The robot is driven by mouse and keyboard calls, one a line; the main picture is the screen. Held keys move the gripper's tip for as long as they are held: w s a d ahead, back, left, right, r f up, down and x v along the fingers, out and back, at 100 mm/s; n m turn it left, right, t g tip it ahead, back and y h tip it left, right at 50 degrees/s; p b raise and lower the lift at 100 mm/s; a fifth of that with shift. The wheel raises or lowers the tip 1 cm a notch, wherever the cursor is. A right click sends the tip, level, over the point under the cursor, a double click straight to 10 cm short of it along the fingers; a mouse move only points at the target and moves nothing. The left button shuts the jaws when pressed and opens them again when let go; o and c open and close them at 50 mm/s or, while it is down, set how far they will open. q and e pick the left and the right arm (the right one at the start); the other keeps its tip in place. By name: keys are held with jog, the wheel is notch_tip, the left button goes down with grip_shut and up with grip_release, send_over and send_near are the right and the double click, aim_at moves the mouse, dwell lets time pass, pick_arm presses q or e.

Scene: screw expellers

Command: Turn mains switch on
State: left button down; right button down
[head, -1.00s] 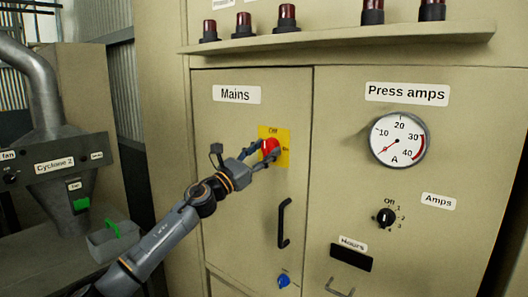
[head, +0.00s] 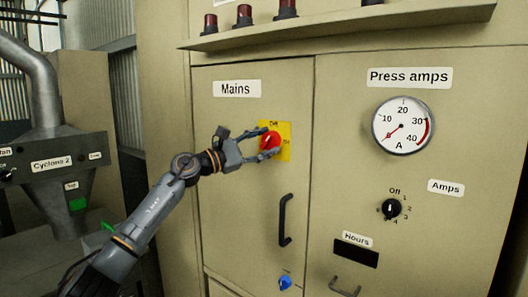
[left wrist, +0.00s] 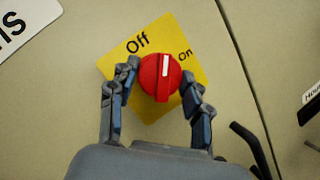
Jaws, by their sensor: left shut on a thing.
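The mains switch is a red round knob (head: 270,141) on a yellow plate (head: 286,151) below the "Mains" label on the beige cabinet door. My left gripper (head: 268,142) is shut on the knob, with one finger on either side. In the left wrist view, the knob (left wrist: 160,78) sits between the fingers of the left gripper (left wrist: 158,84). Its white mark points up, between the "Off" and "On" words on the plate (left wrist: 150,32). My right gripper is not in view.
A black door handle (head: 284,220) and a blue knob (head: 285,282) are below the switch. To the right are the press amps gauge (head: 403,124) and a black amps selector (head: 391,209). A ledge with dark red lamps (head: 244,16) runs above. Cyclone equipment (head: 60,165) stands at left.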

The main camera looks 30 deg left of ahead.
pick_arm(q)
jog(key=shift+r+m+g, duration=0.15)
jog(key=shift+m+g, duration=0.35)
jog(key=shift+m, duration=0.6)
jog(key=m+g, duration=0.1)
jog(key=m, duration=0.1)
jog(key=shift+r+m, duration=0.15)
jog(key=shift+m, duration=0.15)
jog(key=m+g+p, duration=0.1)
jog(key=m, duration=0.2)
jog(key=shift+r+y+p, duration=0.1)
jog(key=shift+y+p, duration=0.2)
jog(key=shift+p, duration=0.1)
jog(key=shift+m+g+y+p, duration=0.3)
jog(key=shift+m+g+p, duration=0.15)
jog(key=shift+m, duration=0.55)
jog(key=c, duration=0.6)
grip_release()
